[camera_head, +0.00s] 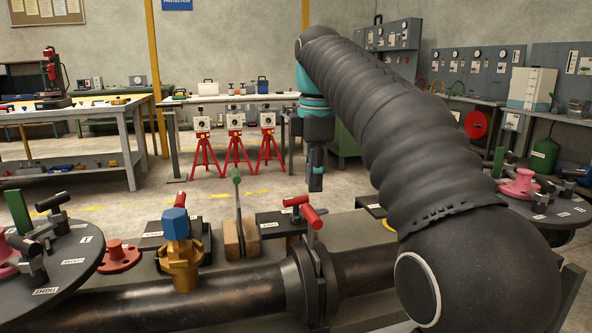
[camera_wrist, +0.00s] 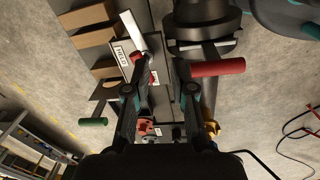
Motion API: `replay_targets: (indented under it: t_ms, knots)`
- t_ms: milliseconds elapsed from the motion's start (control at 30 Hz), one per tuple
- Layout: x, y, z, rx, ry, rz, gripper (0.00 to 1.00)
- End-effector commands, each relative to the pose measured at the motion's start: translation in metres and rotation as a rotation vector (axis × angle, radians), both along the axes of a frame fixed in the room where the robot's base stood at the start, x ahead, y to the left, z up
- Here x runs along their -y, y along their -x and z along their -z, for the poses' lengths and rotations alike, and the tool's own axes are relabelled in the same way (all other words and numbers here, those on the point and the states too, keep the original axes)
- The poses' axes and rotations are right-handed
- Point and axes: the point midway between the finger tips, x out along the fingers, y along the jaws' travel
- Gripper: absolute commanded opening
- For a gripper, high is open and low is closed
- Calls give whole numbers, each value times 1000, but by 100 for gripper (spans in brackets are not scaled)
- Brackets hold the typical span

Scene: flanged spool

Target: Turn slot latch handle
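My gripper (camera_head: 315,186) hangs pointing down above and behind the pipe flange. In the wrist view its two fingers (camera_wrist: 160,92) stand apart with nothing held between them. A latch with a red handle (camera_head: 296,201) sits on a dark labelled plate (camera_head: 272,225). In the wrist view the plate reads HELD (camera_wrist: 122,56), with a pale metal bar (camera_wrist: 133,33) across it and a red part partly hidden by the left finger. A second red handle (camera_head: 312,217) stands on the flange clamp; it also shows in the wrist view (camera_wrist: 218,67). Which one is the slot latch handle is unclear.
A dark pipe (camera_head: 225,291) with a clamped flange (camera_head: 309,280) crosses the front. A brass valve with a blue cap (camera_head: 176,223) and a green-handled lever (camera_head: 237,180) between wooden blocks stand left. A round table (camera_head: 85,262) is at far left. Red stands (camera_head: 236,150) are behind.

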Motion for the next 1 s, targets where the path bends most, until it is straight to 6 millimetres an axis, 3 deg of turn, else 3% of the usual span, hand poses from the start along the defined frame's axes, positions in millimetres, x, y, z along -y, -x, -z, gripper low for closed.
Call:
replay_targets:
  t_ms: [200, 467, 1000]
  knots:
    - [-28, -24, -1, -55, 26, -252, 24]
    - [-36, -28, 4, -73, 33, -334, 24]
    - [-35, -27, 71, -71, 31, -319, 24]
